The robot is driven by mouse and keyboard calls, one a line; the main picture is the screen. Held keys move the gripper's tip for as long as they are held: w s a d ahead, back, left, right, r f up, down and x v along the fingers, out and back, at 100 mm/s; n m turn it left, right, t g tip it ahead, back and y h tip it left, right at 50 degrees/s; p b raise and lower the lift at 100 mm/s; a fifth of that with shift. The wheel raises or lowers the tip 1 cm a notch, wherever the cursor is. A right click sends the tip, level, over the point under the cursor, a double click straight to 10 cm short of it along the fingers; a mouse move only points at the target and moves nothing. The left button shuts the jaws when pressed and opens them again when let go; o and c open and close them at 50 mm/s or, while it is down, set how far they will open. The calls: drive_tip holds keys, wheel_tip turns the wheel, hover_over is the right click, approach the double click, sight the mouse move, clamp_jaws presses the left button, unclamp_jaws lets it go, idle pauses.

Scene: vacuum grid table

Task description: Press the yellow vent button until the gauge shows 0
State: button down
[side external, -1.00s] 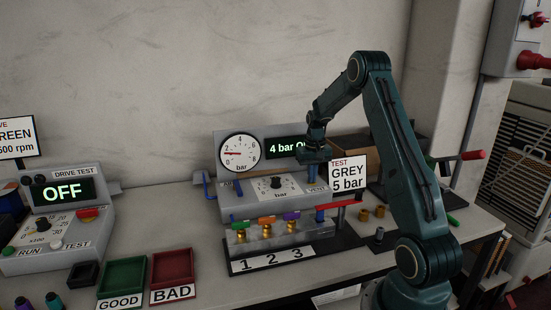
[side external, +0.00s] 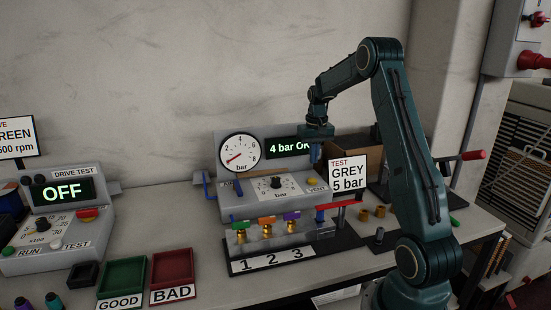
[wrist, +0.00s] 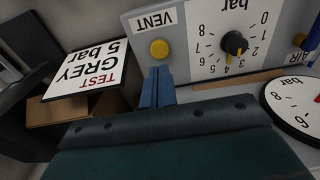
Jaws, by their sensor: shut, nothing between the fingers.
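The yellow vent button (side external: 311,181) sits above the VENT label on the grey test panel. It also shows in the wrist view (wrist: 159,49), just beyond my fingertips. My gripper (side external: 315,165) is shut and empty, with its blue fingers pointing down above the button and apart from it. The fingers also show in the wrist view (wrist: 158,71). The round white gauge (side external: 240,152) has its red needle pointing to the lower left, at about 0. The green display (side external: 287,146) reads "4 bar OK", partly hidden by my gripper.
A pressure dial with a black knob (side external: 276,182) is left of the button. A sign reading "TEST GREY 5 bar" (side external: 347,175) stands close on the right, before a brown box (side external: 350,145). Colored valves on a numbered base (side external: 245,265) stand in front.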

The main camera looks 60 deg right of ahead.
wheel_tip(320, 180, up, 6)
drive_tip(key=shift+r, duration=0.15)
idle(0.6)
drive_tip(key=shift+a, duration=0.15)
drive_tip(key=s+a+r+n+t, duration=0.15)
drive_tip(key=a+r, duration=0.35)
drive_tip(key=a, duration=0.7)
drive_tip(key=s+a+r+n+t, duration=0.1)
drive_tip(key=s+a+r+n, duration=0.3)
drive_tip(key=a, duration=0.7)
drive_tip(key=s+a+f+n+t, duration=0.2)
drive_tip(key=s+a+n, duration=0.1)
drive_tip(key=s+a, duration=0.9)
drive_tip(key=shift+a+f+t, duration=0.35)
drive_tip(key=shift+a, duration=0.95)
